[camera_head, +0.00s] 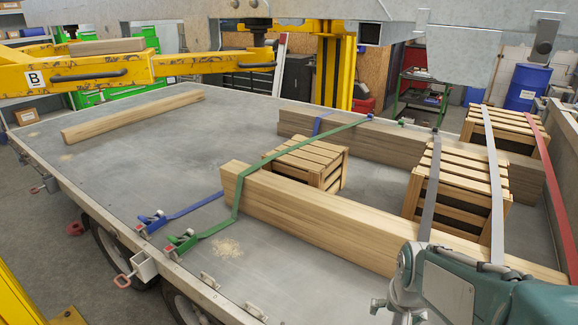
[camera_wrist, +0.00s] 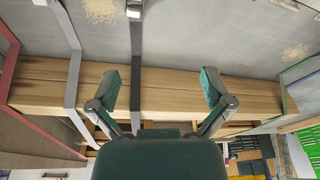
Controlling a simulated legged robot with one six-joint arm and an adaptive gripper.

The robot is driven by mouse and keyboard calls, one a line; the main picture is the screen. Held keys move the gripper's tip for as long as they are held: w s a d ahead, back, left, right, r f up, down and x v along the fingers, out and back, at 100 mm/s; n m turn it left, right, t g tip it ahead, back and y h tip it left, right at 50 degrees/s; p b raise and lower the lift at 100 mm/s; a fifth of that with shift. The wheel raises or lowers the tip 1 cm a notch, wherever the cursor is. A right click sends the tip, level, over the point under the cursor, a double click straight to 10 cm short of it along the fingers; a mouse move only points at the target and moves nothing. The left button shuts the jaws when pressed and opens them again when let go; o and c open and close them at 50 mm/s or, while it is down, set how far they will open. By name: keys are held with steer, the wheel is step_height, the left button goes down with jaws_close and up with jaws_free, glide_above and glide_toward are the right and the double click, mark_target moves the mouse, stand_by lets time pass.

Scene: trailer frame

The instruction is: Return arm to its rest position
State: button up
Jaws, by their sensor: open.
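My gripper (camera_wrist: 160,98) shows in the wrist view with its two fingers spread wide and nothing between them. Behind the fingers runs a long wooden beam (camera_wrist: 165,92); I cannot tell how far the gripper is from it. In the head view, part of my teal arm fills the lower right corner, in front of the right end of the same beam (camera_head: 300,215). The fingertips are not visible in the head view.
The trailer bed (camera_head: 130,145) carries beams, a small crate (camera_head: 308,160) and larger crates (camera_head: 460,185). Green (camera_head: 240,190), blue, grey, white and red straps cross the load. A yellow lift arm (camera_head: 150,68) hangs over the far left. The bed's left part is mostly clear.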

steer(key=s+a+r+n+t, duration=0.3)
steer(key=s+a+r, duration=0.2)
steer(key=s+r, duration=0.4)
steer(key=shift+s+r+n, duration=0.3)
steer(key=shift+s+r, duration=0.1)
steer(key=shift+r, duration=0.25)
